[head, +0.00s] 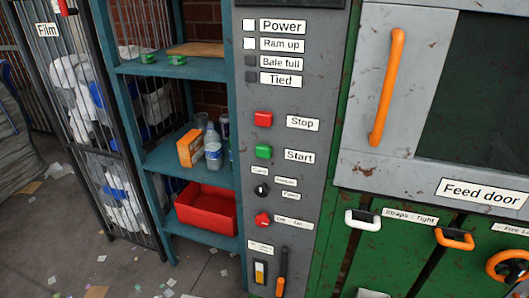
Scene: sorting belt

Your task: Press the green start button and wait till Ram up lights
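The green start button (263,152) is on the grey control panel (228,270), left of its "Start" label. Nothing touches it. The Bale full lamp (251,61) and the Tied lamp (251,77) are dark. The red stop button (263,119) sits above the start button. Neither of my grippers is in view.
Lower on the panel are a black selector knob (261,190) and a red knob (263,219). A feed door with an orange handle (387,86) is at right. A teal shelf with a red bin (206,211) stands left. Scraps litter the floor.

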